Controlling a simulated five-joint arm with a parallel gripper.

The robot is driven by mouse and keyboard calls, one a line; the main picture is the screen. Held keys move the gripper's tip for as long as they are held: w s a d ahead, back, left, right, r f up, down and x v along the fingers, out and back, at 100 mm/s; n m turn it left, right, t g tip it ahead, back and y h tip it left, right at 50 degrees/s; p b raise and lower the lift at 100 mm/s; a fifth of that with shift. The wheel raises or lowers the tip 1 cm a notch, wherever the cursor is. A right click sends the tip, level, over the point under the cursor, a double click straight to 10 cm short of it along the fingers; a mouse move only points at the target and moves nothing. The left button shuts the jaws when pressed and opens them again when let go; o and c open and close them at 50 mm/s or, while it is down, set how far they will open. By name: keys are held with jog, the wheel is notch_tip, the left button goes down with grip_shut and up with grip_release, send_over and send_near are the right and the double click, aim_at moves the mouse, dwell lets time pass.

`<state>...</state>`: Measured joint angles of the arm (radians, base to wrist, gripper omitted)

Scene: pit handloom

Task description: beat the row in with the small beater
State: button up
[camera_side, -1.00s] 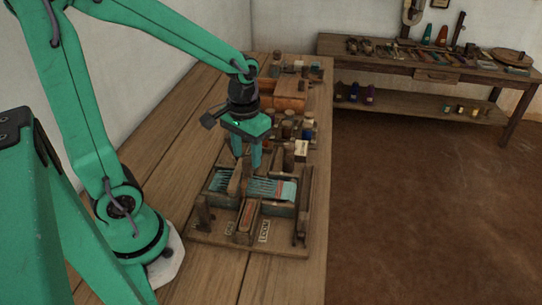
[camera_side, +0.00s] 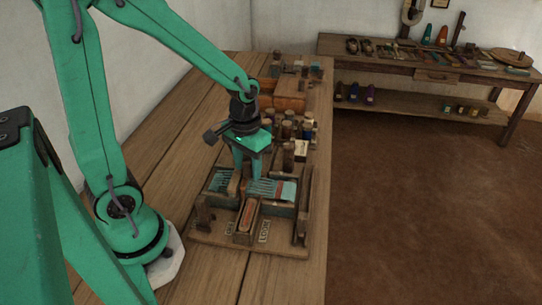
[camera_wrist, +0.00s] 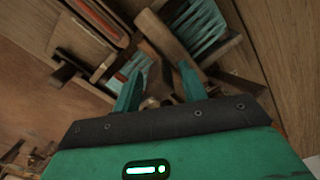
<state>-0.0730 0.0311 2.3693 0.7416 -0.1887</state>
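The small loom frame (camera_side: 205,238) sits on the bench, with teal warp threads (camera_side: 268,188) and a reddish woven band across it. My gripper (camera_side: 247,172) points down over its left-middle part. In the wrist view my gripper's two green fingers (camera_wrist: 160,78) stand apart. Small brown wooden parts show between and beyond them, including a wooden bar (camera_wrist: 172,42) beside the threads (camera_wrist: 204,32). I cannot tell which of these wooden parts is the small beater. No firm contact with either finger is visible.
A shuttle-like block in a wooden holder (camera_side: 246,219) stands at the frame's front. Several spools and bottles (camera_side: 290,128) and an orange-brown box (camera_side: 290,96) stand behind the loom. A side table (camera_side: 425,68) with tools is at the back right.

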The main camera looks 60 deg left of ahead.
jog(key=c, duration=0.7)
jog(key=shift+w+d, duration=2.45)
jog(key=shift+w, duration=0.05)
jog(key=o, duration=0.4)
jog(key=shift+w+d, duration=0.5)
jog(key=shift+r, duration=0.1)
